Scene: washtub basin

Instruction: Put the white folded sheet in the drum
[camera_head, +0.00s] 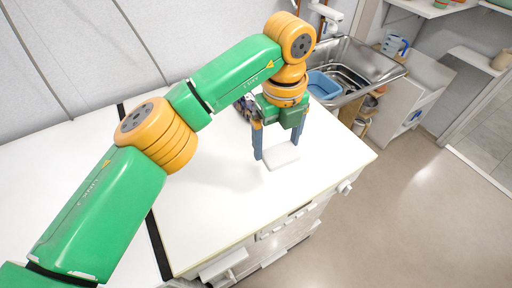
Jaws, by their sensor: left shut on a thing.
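The white folded sheet (282,158) shows as a small white slab low between the fingers of my left gripper (277,151). My left gripper points down over the white worktop and is shut on the sheet. The sheet is at or just above the worktop; white on white makes the gap hard to tell. My right gripper is not in view. I cannot make out a drum in this view.
The white worktop (215,215) is mostly clear, with a dark seam at left. A dark object (243,104) is partly hidden behind my gripper. A metal sink (375,62) with a blue basin (322,85) stands beyond. Open floor (400,220) lies at right.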

